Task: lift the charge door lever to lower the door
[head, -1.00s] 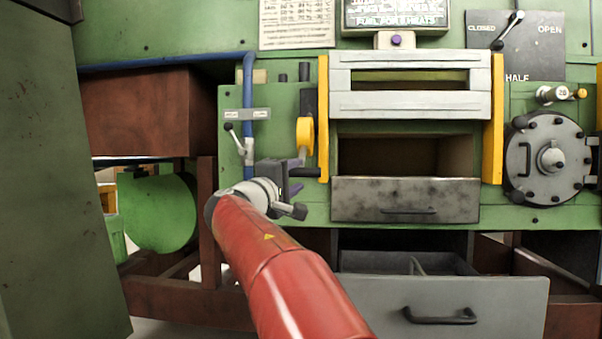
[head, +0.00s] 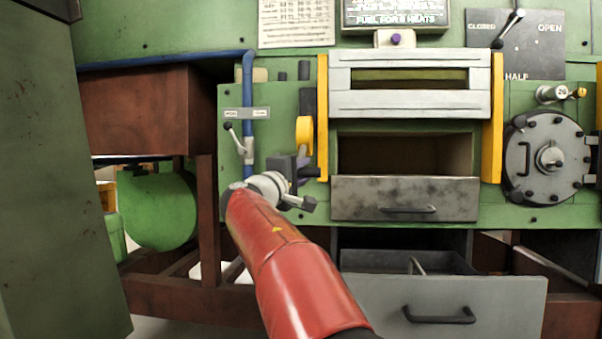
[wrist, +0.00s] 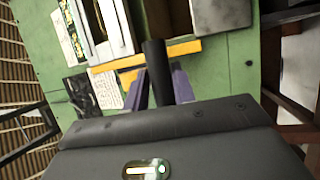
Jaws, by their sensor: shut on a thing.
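The charge door lever (head: 310,172) is a dark, round bar below a yellow lever part (head: 304,135), left of the door. My gripper (head: 301,167) is at the lever, its purple fingers partly hidden behind its dark body. In the wrist view, the fingers (wrist: 162,78) are shut on the dark lever bar (wrist: 154,60), one on each side. The pale metal charge door (head: 410,104) stands between two yellow guides, raised, with the dark furnace opening (head: 390,154) showing beneath it.
A blue pipe with a small valve lever (head: 235,138) runs just left of my gripper. A grey drawer (head: 450,300) stands out low at the right. A round hatch (head: 549,158) is at the far right. A green tank (head: 158,210) is at lower left.

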